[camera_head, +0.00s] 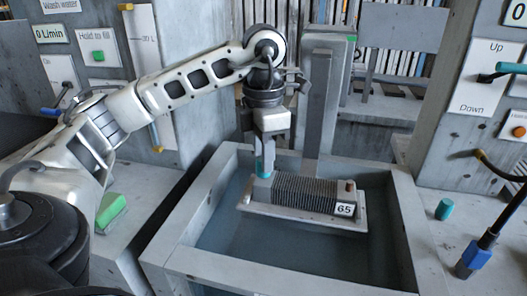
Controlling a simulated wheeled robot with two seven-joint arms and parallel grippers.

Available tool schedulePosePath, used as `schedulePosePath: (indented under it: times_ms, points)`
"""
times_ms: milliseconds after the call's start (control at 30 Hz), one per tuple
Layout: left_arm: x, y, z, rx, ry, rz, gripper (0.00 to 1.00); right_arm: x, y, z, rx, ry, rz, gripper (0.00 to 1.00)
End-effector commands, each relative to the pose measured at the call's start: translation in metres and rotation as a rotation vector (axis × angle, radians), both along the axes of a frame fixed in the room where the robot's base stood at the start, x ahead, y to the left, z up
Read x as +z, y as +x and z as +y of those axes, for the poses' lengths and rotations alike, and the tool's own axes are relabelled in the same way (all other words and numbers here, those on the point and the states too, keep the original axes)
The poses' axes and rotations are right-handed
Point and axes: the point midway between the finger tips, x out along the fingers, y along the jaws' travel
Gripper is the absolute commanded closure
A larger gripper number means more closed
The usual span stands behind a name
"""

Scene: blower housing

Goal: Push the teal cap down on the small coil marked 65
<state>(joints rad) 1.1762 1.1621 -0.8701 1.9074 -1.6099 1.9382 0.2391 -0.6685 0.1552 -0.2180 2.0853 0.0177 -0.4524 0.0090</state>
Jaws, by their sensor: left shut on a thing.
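The small coil (305,193) is a grey finned block with a white label reading 65 at its right end. It lies on a pale tray (300,217) over the basin. My left gripper (265,158) points straight down above the coil's left end, shut on a teal cap (264,169). The cap's lower edge meets the coil's left end in this view; I cannot tell how far down it sits. A bare brownish stub (349,186) stands on the coil's right end. A second teal cap (444,209) stands on the right ledge. My right gripper is out of view.
The grey basin (180,258) holds dark water around the tray. A grey post (318,100) rises close behind the coil. A green block (111,208) lies at the left. A blue-and-black nozzle (475,258) is at the right. Control panels (490,78) flank both sides.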

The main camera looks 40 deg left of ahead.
Motion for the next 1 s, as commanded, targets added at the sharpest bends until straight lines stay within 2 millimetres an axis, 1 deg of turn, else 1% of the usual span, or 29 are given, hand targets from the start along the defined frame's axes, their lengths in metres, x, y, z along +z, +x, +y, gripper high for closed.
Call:
schedulePosePath:
  times_ms: [833,867,900,933,1000]
  points:
    - [-0.0042,0.0001,-0.0003,-0.001,0.000,-0.001,0.96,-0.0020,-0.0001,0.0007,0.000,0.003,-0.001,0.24]
    - [-0.0042,0.0001,-0.0002,-0.001,0.000,-0.001,0.69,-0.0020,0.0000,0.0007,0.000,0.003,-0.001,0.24]
    - [-0.0042,0.0001,-0.0002,-0.001,0.000,-0.001,0.57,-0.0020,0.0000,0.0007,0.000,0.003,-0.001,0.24]
    - [-0.0042,0.0001,-0.0002,-0.001,0.000,-0.001,0.49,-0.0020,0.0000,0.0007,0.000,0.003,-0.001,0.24]
    - [-0.0041,0.0001,-0.0002,-0.001,0.000,-0.001,0.49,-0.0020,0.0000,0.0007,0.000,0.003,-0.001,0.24]
